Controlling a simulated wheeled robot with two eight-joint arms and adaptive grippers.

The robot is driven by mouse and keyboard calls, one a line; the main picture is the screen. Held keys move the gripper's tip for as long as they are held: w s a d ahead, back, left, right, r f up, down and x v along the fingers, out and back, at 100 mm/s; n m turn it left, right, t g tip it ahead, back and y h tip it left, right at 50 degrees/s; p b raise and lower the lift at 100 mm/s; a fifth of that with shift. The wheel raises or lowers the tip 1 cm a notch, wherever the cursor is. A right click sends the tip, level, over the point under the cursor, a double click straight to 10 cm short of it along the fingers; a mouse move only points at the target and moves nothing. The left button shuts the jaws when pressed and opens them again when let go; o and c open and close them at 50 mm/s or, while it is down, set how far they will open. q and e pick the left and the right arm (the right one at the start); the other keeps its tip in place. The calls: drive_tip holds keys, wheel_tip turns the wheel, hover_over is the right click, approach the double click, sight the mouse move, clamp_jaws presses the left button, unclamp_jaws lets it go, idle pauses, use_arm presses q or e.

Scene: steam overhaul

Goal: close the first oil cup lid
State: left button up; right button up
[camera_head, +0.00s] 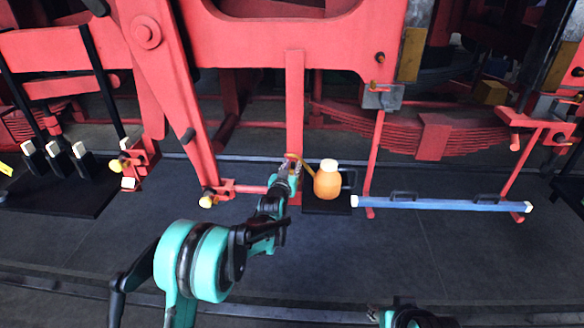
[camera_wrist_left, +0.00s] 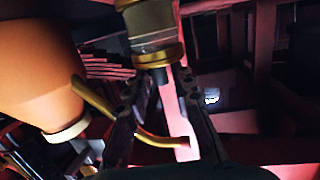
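An oil cup (camera_wrist_left: 152,35) with a glass body and brass rims is at the top centre of the left wrist view. A short dark stub (camera_wrist_left: 165,75) shows at its lower rim; I cannot tell the lid's position. My left gripper (camera_wrist_left: 160,118) has its two dark fingers spread apart on either side of the space just below the cup, with nothing clearly held between them. In the head view my left gripper (camera_head: 290,168) is in front of the red vertical post (camera_head: 295,110), and the cup is not clear there.
An orange oil can (camera_head: 328,183) with a brass spout stands just right of the left gripper, and looms at left in the wrist view (camera_wrist_left: 38,70). A blue bar (camera_head: 430,204) lies to the right. Red locomotive frame and rods surround the area. Dark floor in front is clear.

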use_arm(q)
drive_tip(key=s+a+r, duration=0.1)
drive_tip(key=s, duration=1)
drive_tip(key=shift+s+a+r, duration=0.25)
drive_tip(key=shift+s+a, duration=0.1)
drive_tip(key=shift+a, duration=0.05)
drive_tip(key=s+a+r+g+y, duration=0.1)
drive_tip(key=s+a+g, duration=0.1)
drive_tip(key=s, duration=0.6)
drive_tip(key=s+a+r+g, duration=0.2)
drive_tip(key=s+a, duration=0.1)
drive_tip(key=s, duration=0.4)
drive_tip(key=s+a+f+g, duration=0.1)
drive_tip(key=s+f, duration=0.1)
drive_tip(key=s, duration=0.5)
drive_tip(key=s+a+f+n+g+y, duration=0.1)
drive_tip(key=s+a+f+g, duration=0.1)
drive_tip(key=s, duration=0.5)
drive_tip(key=s+a+f+g, duration=0.1)
drive_tip(key=s+f+g, duration=0.1)
drive_tip(key=s, duration=0.6)
drive_tip(key=shift+a+f+n+y, duration=0.3)
drive_tip(key=shift+a+f+n, duration=0.05)
drive_tip(key=shift+n, duration=0.05)
